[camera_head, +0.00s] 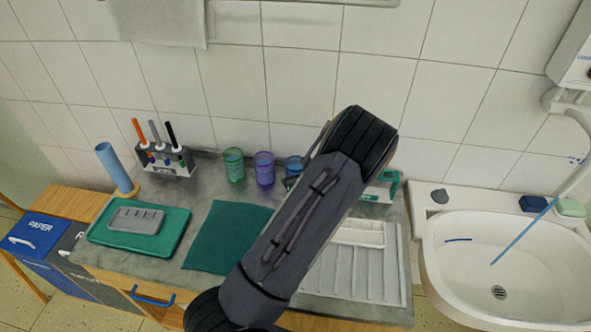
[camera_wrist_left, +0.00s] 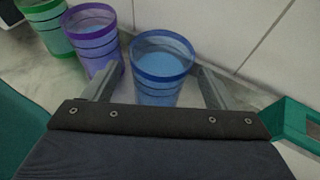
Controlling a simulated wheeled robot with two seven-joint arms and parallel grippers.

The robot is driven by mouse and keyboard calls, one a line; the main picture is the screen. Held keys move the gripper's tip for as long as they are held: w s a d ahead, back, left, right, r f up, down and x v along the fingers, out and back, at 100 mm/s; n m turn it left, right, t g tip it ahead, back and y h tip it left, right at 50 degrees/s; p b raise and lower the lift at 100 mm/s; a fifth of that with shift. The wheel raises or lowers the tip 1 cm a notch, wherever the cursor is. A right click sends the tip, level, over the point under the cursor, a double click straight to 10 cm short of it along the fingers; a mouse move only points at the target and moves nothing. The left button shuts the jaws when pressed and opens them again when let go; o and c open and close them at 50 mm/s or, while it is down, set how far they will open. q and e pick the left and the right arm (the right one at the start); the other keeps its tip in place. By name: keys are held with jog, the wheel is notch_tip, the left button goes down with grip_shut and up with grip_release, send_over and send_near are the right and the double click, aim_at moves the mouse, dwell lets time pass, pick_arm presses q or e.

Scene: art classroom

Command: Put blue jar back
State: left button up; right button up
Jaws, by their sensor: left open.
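The blue jar (camera_head: 293,163) stands upright on the grey counter near the tiled wall, at the right end of a row of jars. My left arm hides part of it in the head view. In the left wrist view the blue jar (camera_wrist_left: 162,82) shows whole, with darker blue bands. My left gripper (camera_wrist_left: 157,86) is open, with one finger on each side of the jar. I cannot tell whether either finger touches it. My right gripper is not in view.
A purple jar (camera_head: 264,170) and a green jar (camera_head: 233,166) stand left of the blue one. A teal holder (camera_head: 391,187) stands to the right. A green mat (camera_head: 216,236) and a white tray (camera_head: 376,272) lie in front. The sink (camera_head: 455,262) is farther right.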

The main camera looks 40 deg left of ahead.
pick_arm(q)
jog(key=v, duration=0.7)
jog(key=s+r+n+g+h, duration=0.2)
jog(key=s+n+g+h, duration=0.1)
jog(key=s+n, duration=0.5)
jog(key=s+r+n+g+h, duration=0.2)
jog(key=s+n+g, duration=0.2)
jog(key=s+n, duration=0.4)
jog(key=s+d+r+n+t+h, duration=0.2)
jog(key=s+d+r+n+h, duration=0.2)
jog(key=d, duration=0.4)
jog(key=s+d+r+n+t+h, duration=0.3)
jog(key=s+d+r+n+h, duration=0.2)
jog(key=d+r+n+h, duration=0.1)
jog(key=d+r, duration=0.1)
jog(key=d, duration=0.1)
jog(key=shift+d+n+b, duration=0.25)
jog(key=shift+n+b, duration=0.05)
jog(key=shift+b, duration=0.05)
